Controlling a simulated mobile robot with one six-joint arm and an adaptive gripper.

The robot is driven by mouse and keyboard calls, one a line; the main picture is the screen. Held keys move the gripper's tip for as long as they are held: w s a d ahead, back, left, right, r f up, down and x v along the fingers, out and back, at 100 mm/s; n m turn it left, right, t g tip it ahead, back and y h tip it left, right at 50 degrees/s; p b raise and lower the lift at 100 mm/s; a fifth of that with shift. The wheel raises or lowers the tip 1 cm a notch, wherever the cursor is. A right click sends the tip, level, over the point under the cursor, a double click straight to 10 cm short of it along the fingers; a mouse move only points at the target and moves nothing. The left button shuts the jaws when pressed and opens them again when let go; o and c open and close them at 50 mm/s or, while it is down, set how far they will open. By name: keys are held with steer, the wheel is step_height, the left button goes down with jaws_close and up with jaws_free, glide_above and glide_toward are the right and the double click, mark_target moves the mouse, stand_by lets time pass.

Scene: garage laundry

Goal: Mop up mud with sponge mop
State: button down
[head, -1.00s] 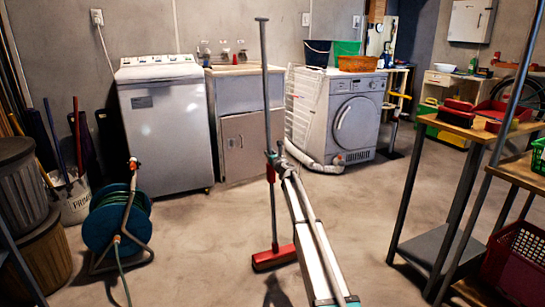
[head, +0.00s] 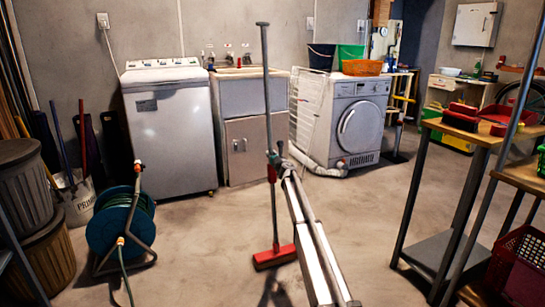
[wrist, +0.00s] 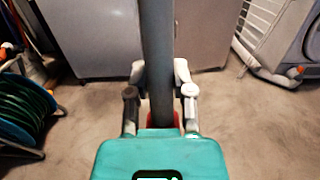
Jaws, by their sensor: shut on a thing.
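The sponge mop has a long grey pole (head: 266,85) and a red head (head: 274,257). It stands nearly upright in front of my arm, with its head at or just above the concrete floor; I cannot tell which. My gripper (head: 274,157) is shut around the pole about halfway up. In the wrist view the pole (wrist: 158,60) runs up between the two fingers of my gripper (wrist: 160,90), and a bit of red shows low behind it. I cannot make out any mud on the floor in these views.
A hose reel (head: 122,222) stands left, near bins (head: 22,190) and a bucket (head: 76,195). A washing machine (head: 168,130), sink cabinet (head: 250,140) and dryer (head: 350,120) line the back. A workbench (head: 480,137) stands right. The middle floor is open.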

mark_target(271, 142)
steer(key=shift+r, duration=0.15)
steer(key=shift+s+d+r+p, duration=0.1)
steer(key=shift+s+r+p, duration=0.2)
steer(key=shift+r+p, duration=0.55)
steer(key=shift+s+d+r+p, duration=0.1)
steer(key=shift+s+r+p, duration=0.25)
steer(key=shift+r+p, duration=0.45)
steer(key=shift+s+d+r+p, duration=0.1)
steer(key=shift+s+r+p, duration=0.2)
steer(key=shift+r+p, duration=0.5)
step_height(271, 142, up, 7)
steer(key=p, duration=0.7)
steer(key=shift+r, duration=0.1)
steer(key=shift+s+a, duration=0.1)
